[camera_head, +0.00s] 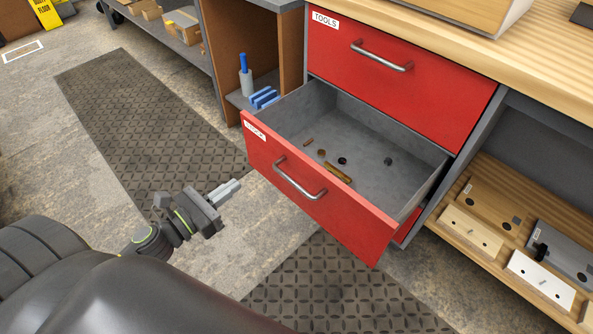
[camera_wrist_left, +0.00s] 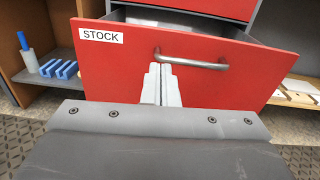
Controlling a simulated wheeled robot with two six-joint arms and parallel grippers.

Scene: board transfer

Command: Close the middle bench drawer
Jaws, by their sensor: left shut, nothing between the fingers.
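The middle bench drawer (camera_head: 318,190) is red, labelled STOCK, and stands pulled well out. It holds a few small brass and dark parts. Its metal bar handle (camera_head: 299,180) is on the front. My left gripper (camera_head: 229,188) is shut and empty, in front of the drawer's left part. In the left wrist view the shut fingers (camera_wrist_left: 160,72) point at the drawer front (camera_wrist_left: 110,65), beside the left end of the handle (camera_wrist_left: 195,64). I cannot tell whether they touch it. My right gripper is not in view.
The TOOLS drawer (camera_head: 400,70) above is shut. An open shelf with drilled plates (camera_head: 540,278) is at the right. A cubby at the left holds blue blocks (camera_head: 264,98) and a blue-topped bottle (camera_head: 245,77). Dark floor mats (camera_head: 150,120) lie on clear floor.

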